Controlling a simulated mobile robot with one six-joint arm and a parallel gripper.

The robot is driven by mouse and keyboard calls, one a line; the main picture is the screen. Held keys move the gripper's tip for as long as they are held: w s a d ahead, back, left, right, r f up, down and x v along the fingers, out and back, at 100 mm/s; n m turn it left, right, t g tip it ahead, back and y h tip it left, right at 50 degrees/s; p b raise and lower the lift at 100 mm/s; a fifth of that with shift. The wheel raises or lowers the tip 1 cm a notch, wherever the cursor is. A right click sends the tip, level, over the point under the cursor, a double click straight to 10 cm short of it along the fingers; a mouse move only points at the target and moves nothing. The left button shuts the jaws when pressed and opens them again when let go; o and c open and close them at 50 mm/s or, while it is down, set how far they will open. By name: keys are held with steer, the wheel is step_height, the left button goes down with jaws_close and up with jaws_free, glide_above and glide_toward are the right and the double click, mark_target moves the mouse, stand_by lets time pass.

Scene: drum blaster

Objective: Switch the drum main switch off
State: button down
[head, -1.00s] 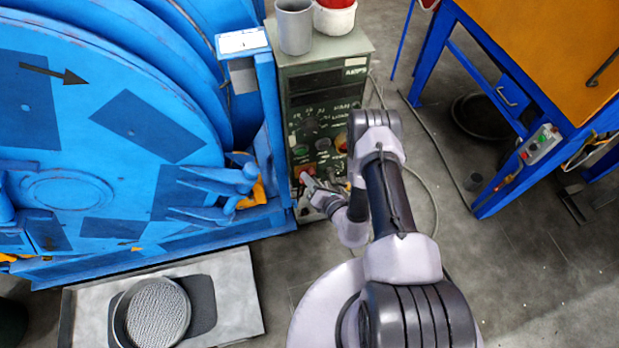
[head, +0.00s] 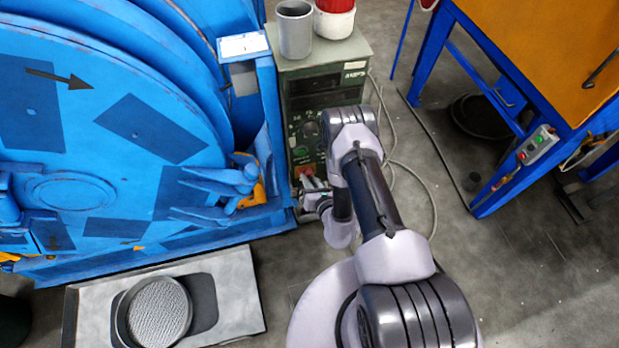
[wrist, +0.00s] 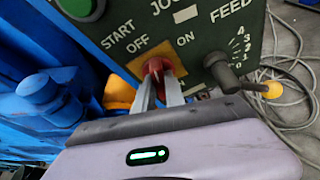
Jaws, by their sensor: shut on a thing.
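The drum main switch is a red knob (wrist: 157,68) on a yellow plate (wrist: 176,62), low on the green control cabinet. White OFF and ON labels stand above it at left and right. My gripper (wrist: 158,84) is shut on the red knob, with one finger on each side. The fingers hide part of the knob, so I cannot tell which way it points. In the head view my gripper (head: 311,183) is at the lower front of the green cabinet (head: 357,53), and the red of the switch (head: 305,171) shows just above the fingers.
A black knob on a shaft (wrist: 229,79) sits close to the right of the switch, by the FEED scale. A green button (wrist: 76,6) is at upper left. The blue drum machine (head: 100,180) stands close on the left. A cable (head: 425,190) lies on the floor at right.

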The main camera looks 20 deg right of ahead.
steer(key=shift+a+r+n+h, duration=0.1)
steer(key=shift+n+h, duration=0.6)
steer(key=shift+n, duration=0.4)
steer(key=shift+w, duration=0.1)
steer(key=c, duration=1.4)
jaws_free()
